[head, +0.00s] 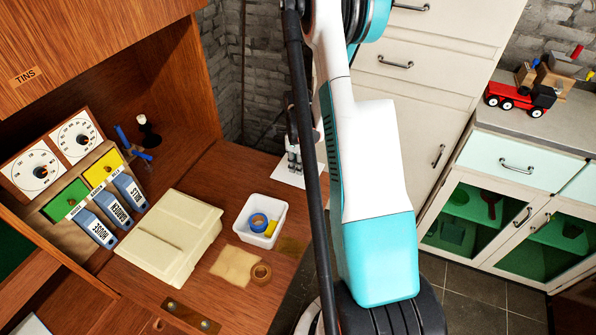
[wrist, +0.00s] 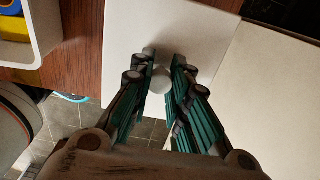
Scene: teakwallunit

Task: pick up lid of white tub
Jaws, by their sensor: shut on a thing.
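The white lid (wrist: 195,22) is a flat square plate with a small round knob (wrist: 160,82) in its middle. My gripper (wrist: 161,88) is shut on the knob, with one green-padded finger on each side of it. In the head view the lid (head: 287,178) shows at the right edge of the wooden desk, partly hidden by my arm, with my gripper (head: 293,155) above it. I cannot tell whether the lid rests on the desk or is raised. The open white tub (head: 278,234) stands in front of it, holding a blue roll (head: 258,222) and something yellow.
A cream cabinet (head: 420,100) is to the right, across tiled floor.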

